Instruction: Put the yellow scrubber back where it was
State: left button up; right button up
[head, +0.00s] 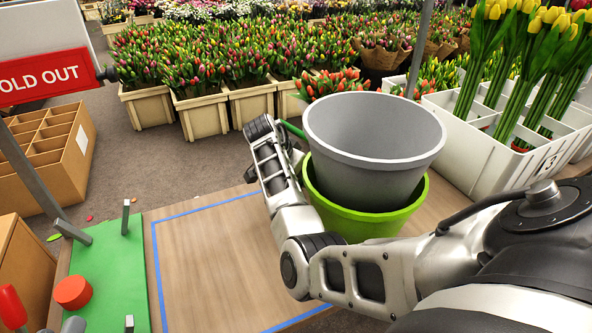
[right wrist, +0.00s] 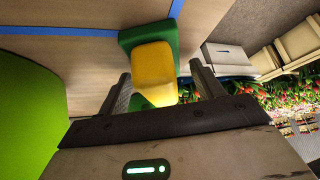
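The yellow scrubber (right wrist: 155,72), a yellow block with green parts, shows in the right wrist view. My right gripper (right wrist: 165,88) is open, with a finger on either side of the scrubber and a visible gap at the right finger. I cannot tell how deep the scrubber sits between the fingers. In the head view my right arm reaches around the front of the buckets to their left side; its fingers are hidden there. A short green bar (head: 293,130) beside the wrist may be the scrubber's handle. My left gripper is not in view.
A grey bucket (head: 375,140) sits in a green bucket (head: 365,220) right beside my right arm. The wooden table (head: 215,260) has a clear blue-taped area. A green board (head: 110,275) with a red disc (head: 73,292) lies left. White tulip crates (head: 465,150) stand right.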

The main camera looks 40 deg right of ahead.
jog(key=shift+r, duration=0.35)
jog(key=shift+p+v, duration=0.75)
jog(key=shift+p, duration=0.1)
jog(key=a+p, duration=0.1)
jog(key=a, duration=0.3)
jog(key=s+a, duration=0.1)
jog(key=a, duration=0.2)
jog(key=a+p, duration=0.1)
jog(key=a, duration=0.3)
jog(key=shift+s+a+f+p, duration=0.25)
jog(key=shift+a+f+p, duration=0.05)
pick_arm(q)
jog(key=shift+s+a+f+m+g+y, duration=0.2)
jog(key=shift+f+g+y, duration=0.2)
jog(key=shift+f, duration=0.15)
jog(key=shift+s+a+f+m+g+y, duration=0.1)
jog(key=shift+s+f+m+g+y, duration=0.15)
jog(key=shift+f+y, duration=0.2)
pick_arm(e)
jog(key=shift+a, duration=0.1)
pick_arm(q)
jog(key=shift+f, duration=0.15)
